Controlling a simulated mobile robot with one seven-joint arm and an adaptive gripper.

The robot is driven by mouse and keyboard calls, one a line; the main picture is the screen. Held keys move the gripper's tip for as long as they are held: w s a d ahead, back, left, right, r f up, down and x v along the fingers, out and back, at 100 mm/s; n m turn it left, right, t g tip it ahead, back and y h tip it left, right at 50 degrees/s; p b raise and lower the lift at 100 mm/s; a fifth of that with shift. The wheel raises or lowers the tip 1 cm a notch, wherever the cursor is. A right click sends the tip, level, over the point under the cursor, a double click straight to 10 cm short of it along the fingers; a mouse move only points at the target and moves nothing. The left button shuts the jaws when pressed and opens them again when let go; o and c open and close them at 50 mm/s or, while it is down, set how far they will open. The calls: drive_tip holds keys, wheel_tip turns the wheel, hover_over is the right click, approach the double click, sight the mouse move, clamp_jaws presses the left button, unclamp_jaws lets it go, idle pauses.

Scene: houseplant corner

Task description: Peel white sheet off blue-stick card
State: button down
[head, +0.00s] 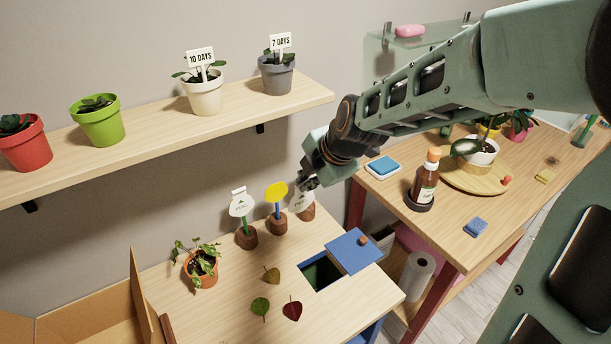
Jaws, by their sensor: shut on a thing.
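The blue-stick card (276,192) is a yellow disc on a blue stick, upright in a round brown block (277,225). Its yellow face shows with no white sheet over it. My gripper (308,184) is just right of it, its fingers small and partly hidden by its own body. A white lettered sheet (299,203) is at the fingertips, and my gripper is shut on it. Behind or below it is another brown block (308,212); whether the sheet also touches a card there is unclear. A green-stick card (241,205) at the left has a white lettered face.
Several leaves (292,309) and a potted plant (201,268) are on the table. A shelf (160,140) with pots runs above. A sauce bottle (424,180) stands on the right-hand table.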

drive_tip(key=shift+s+d+r+p, duration=0.1)
drive_tip(key=shift+s+r+p, duration=0.2)
drive_tip(key=shift+p, duration=0.35)
wheel_tip(320, 180, up, 9)
drive_tip(key=p, duration=0.2)
idle(1.0)
drive_tip(key=shift+d+f, duration=0.15)
